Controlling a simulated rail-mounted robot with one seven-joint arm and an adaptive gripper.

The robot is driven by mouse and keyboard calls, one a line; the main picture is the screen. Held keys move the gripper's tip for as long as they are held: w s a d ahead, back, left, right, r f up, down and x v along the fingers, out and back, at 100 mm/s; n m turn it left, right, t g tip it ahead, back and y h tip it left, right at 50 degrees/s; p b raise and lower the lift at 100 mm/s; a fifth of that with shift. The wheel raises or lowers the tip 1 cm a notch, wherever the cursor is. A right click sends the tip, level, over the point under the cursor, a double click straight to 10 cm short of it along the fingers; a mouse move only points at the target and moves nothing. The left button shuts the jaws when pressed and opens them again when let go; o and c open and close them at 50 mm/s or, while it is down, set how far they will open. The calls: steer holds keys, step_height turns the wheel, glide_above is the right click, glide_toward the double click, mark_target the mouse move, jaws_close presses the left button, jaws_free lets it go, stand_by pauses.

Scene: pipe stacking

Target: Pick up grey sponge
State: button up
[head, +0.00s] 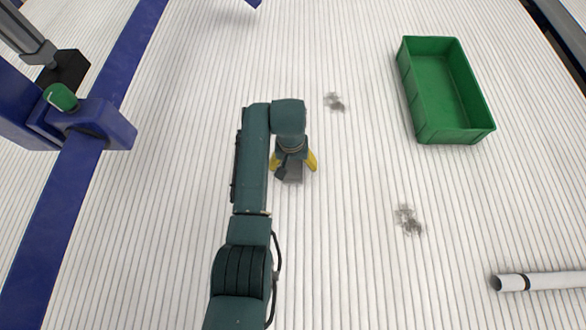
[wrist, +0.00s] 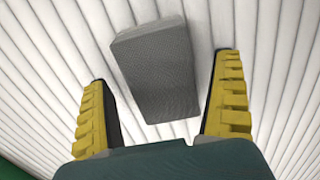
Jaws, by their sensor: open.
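The grey sponge (wrist: 157,72) is a block lying on the white ribbed surface (wrist: 40,35), between and partly beyond my gripper's two yellow fingers in the wrist view. My gripper (wrist: 167,100) is open, with a finger on each side of the sponge and a visible gap on both sides. In the head view, my gripper (head: 293,165) points down near the middle, its yellow fingers spread. A part of the grey sponge (head: 292,172) shows between them; the rest is hidden by the gripper and wrist. I cannot tell the fingers' exact height over the surface.
An empty green crate (head: 407,91) stands at the upper right. A white pipe (head: 555,281) lies at the lower right. Two dark smudges (head: 335,102) (head: 408,219) mark the surface. A blue frame beam (head: 62,215) runs along the left. The surface around the gripper is clear.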

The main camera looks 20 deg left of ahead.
mark_target(293, 164)
steer(key=shift+f, duration=0.7)
steer(key=shift+a+r, duration=0.1)
steer(key=shift+r, duration=0.1)
steer(key=c, duration=1.2)
step_height(293, 164, up, 10)
steer(key=p, duration=0.5)
